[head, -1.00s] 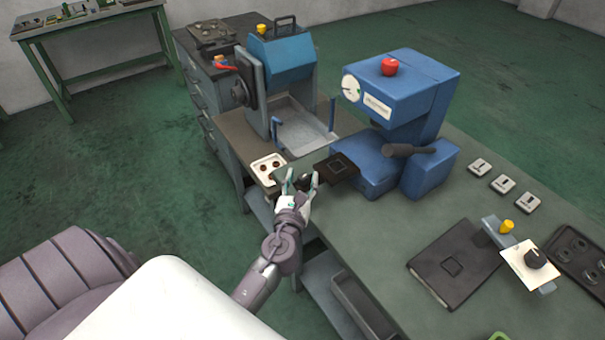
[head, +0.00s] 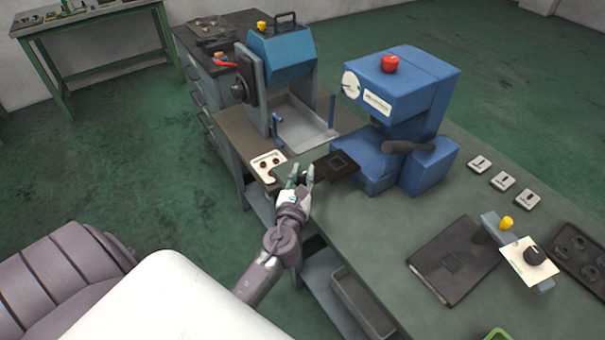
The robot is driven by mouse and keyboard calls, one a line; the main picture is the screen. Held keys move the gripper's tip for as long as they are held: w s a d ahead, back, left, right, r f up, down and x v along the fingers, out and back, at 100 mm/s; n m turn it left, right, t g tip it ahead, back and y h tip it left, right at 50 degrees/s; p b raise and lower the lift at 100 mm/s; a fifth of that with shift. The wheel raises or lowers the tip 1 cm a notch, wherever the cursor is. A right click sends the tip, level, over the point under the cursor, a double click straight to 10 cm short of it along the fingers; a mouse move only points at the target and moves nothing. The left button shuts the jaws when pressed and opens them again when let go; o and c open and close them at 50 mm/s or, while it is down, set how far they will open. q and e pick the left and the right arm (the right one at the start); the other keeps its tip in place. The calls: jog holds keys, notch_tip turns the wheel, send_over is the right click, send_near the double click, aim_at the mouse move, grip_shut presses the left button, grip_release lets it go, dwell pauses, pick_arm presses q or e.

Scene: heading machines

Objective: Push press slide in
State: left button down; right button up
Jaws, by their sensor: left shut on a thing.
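The blue press (head: 407,90) stands on the green bench, with a red button on top and a round gauge on its front. Its black slide (head: 341,165) sticks out to the left from the press base, with a square recess on its top. My left gripper (head: 300,177) is at the slide's outer left end. Its fingers are shut on the slide's handle, which they mostly hide. My right gripper is not in view.
A blue-hooded machine (head: 281,55) stands behind on the left. A dark plate (head: 453,262), small labelled blocks and a yellow-knobbed fixture (head: 506,223) lie on the right.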

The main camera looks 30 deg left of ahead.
aim_at(343, 161)
pick_arm(q)
jog(key=w+d, duration=0.1)
jog(key=w, duration=0.3)
jog(key=w+d+b, duration=0.1)
jog(key=w+d, duration=0.1)
jog(key=w, duration=0.2)
jog(key=w+d, duration=0.2)
jog(key=w, duration=0.2)
jog(key=shift+f+b, duration=0.2)
jog(key=shift+b, duration=0.15)
jog(key=shift+w+d+r, duration=0.1)
jog(key=shift+r, duration=0.15)
jog(key=c, duration=1.2)
grip_release()
jog(key=shift+o, duration=1.4)
jog(key=shift+w, duration=0.15)
jog(key=shift+s, duration=0.25)
jog(key=v, duration=1.1)
jog(key=shift+s+d, duration=0.2)
jog(key=shift+s, duration=0.05)
